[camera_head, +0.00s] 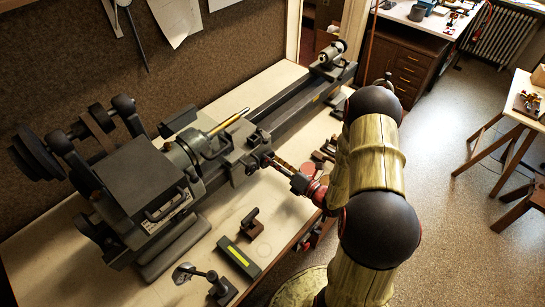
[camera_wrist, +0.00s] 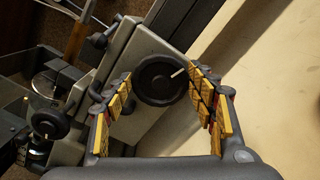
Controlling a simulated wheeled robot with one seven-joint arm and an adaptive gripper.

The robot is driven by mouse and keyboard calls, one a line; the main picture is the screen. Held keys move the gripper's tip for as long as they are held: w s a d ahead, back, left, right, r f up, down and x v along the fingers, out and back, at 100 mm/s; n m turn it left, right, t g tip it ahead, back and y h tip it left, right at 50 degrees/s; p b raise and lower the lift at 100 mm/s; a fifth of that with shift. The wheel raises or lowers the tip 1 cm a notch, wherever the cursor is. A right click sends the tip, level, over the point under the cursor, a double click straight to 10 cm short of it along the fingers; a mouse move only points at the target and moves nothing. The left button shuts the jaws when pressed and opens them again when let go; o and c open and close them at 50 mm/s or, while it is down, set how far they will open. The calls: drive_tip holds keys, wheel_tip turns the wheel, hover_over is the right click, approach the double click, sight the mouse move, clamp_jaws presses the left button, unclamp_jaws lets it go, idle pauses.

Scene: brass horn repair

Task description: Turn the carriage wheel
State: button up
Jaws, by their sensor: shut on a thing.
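The carriage wheel (camera_wrist: 160,82) is a round black handwheel with a pale mark on its rim, on the front of the lathe's grey carriage (camera_wrist: 140,50). My gripper (camera_wrist: 160,76) is closed around the wheel, with one yellow-padded finger on each side of it. In the head view, my gripper (camera_head: 279,166) reaches in from the right to the front of the carriage (camera_head: 236,150). The wheel is mostly hidden there by the fingers.
The lathe's headstock (camera_head: 150,180) stands to the left, with a brass rod (camera_head: 229,122) pointing right from it. The floor (camera_head: 450,220) to the right is open.

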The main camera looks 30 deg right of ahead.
drive_tip(key=shift+s+a+f+m+p, duration=0.1)
drive_tip(key=shift+s+a+m+p, duration=0.05)
drive_tip(key=shift+a+m+p, duration=0.4)
drive_tip(key=shift+f+m, duration=0.1)
drive_tip(key=shift+m, duration=0.15)
drive_tip(key=o, duration=0.7)
drive_tip(key=shift+o, duration=0.8)
drive_tip(key=shift+a, duration=0.2)
drive_tip(key=shift+d, duration=0.2)
drive_tip(key=shift+r, duration=0.2)
drive_tip(key=shift+d, duration=0.15)
